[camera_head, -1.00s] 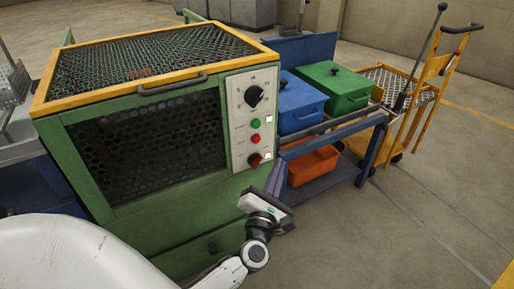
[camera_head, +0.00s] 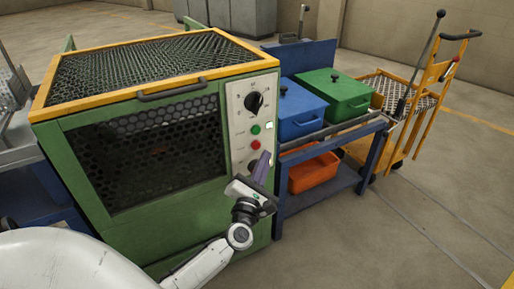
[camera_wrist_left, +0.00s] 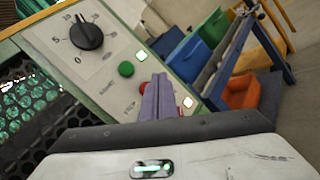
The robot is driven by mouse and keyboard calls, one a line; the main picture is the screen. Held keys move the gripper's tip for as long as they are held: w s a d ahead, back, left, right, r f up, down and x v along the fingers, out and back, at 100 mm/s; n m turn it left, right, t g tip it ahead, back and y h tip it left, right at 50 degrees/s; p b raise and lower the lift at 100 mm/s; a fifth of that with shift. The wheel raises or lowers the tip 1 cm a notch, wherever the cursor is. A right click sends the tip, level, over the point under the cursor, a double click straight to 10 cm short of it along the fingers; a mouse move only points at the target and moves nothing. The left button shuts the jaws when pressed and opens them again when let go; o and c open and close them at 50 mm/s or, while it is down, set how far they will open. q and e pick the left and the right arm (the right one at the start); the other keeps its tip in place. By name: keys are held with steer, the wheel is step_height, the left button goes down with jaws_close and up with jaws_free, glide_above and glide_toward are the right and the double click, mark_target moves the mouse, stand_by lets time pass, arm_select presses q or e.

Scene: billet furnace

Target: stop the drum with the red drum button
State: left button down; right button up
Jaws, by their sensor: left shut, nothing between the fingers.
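The green machine's light control panel (camera_head: 251,103) carries a black dial (camera_head: 254,102), a green button (camera_head: 255,129) and a red button (camera_head: 255,145) below it. My left gripper (camera_head: 261,165) is shut and empty, its purple fingers in front of the lower panel, just below the red button. In the left wrist view the fingers (camera_wrist_left: 160,96) point at the panel and partly cover the red button (camera_wrist_left: 144,89); I cannot tell whether they touch it. The red knob lower on the panel is hidden behind my gripper. My right gripper is out of view.
A mesh window (camera_head: 150,150) fills the machine's front, with a handle (camera_head: 172,88) above. To the right, a blue cart (camera_head: 330,190) holds blue (camera_head: 300,110) and green (camera_head: 335,95) lidded boxes above an orange bin (camera_head: 314,172). A yellow trolley (camera_head: 420,100) stands farther right.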

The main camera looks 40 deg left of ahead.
arm_select(q)
steer(key=shift+w+a, duration=0.35)
steer(key=shift+a, duration=0.5)
stand_by(1.5)
steer(key=shift+w+a, duration=0.15)
steer(key=shift+a, duration=0.2)
steer(key=shift+w+a+b, duration=0.15)
steer(key=shift+a+b, duration=0.2)
steer(key=shift+a, duration=0.15)
stand_by(0.7)
steer(key=shift+d, duration=0.1)
steer(key=shift+s+d, duration=0.35)
steer(key=shift+d, duration=0.4)
steer(key=shift+d, duration=0.1)
